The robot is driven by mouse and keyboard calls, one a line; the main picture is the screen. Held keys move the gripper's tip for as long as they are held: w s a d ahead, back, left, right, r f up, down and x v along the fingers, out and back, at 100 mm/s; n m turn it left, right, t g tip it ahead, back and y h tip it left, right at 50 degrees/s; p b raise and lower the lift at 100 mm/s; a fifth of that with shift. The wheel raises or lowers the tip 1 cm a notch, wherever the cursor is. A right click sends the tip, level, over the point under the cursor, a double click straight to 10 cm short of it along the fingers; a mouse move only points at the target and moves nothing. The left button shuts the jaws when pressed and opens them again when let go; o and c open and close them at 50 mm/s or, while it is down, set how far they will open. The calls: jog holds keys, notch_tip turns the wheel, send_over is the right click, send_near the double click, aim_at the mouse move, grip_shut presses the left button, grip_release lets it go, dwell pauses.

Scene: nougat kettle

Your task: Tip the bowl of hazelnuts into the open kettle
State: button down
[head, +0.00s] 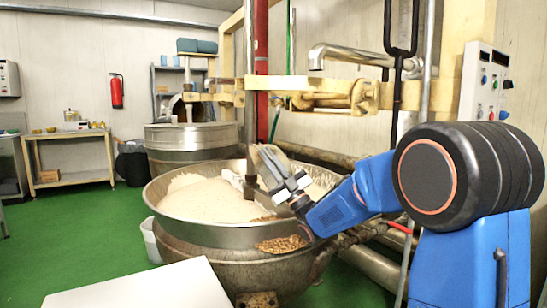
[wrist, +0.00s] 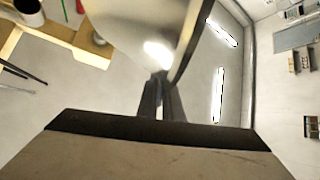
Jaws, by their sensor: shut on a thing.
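My gripper (head: 288,187) is shut on the rim of a shiny bowl (head: 266,163) and holds it steeply tilted above the open kettle (head: 190,232). In the wrist view the fingers (wrist: 160,92) pinch the edge of the metal bowl (wrist: 125,28); its inside is not clearly visible. The kettle holds a pale nougat mass (head: 207,200). A little brown also shows at the mass's front edge.
A vertical shaft (head: 250,120) stands in the kettle close beside the bowl. A steel tap (head: 350,57) and yellow beams are above. A pale tabletop (head: 145,290) is in front. A second kettle (head: 193,138) stands behind. Green floor on the left is clear.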

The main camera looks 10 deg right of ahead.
jog(key=shift+s+a+f+n+g+y, duration=0.2)
jog(key=shift+a+n+g+y, duration=0.35)
jog(key=shift+a+n+g, duration=0.55)
jog(key=shift+s+a+f+n+g+y, duration=0.15)
jog(key=shift+a+n+g+y, duration=0.4)
jog(key=shift+a+n+g, duration=0.5)
jog(key=shift+d+r+n, duration=0.1)
jog(key=shift+n, duration=0.15)
jog(key=shift+t, duration=0.25)
notch_tip(320, 180, up, 7)
jog(key=n+g+h, duration=0.3)
jog(key=n+h, duration=2.2)
jog(key=h, duration=0.6)
jog(key=shift+n, duration=0.3)
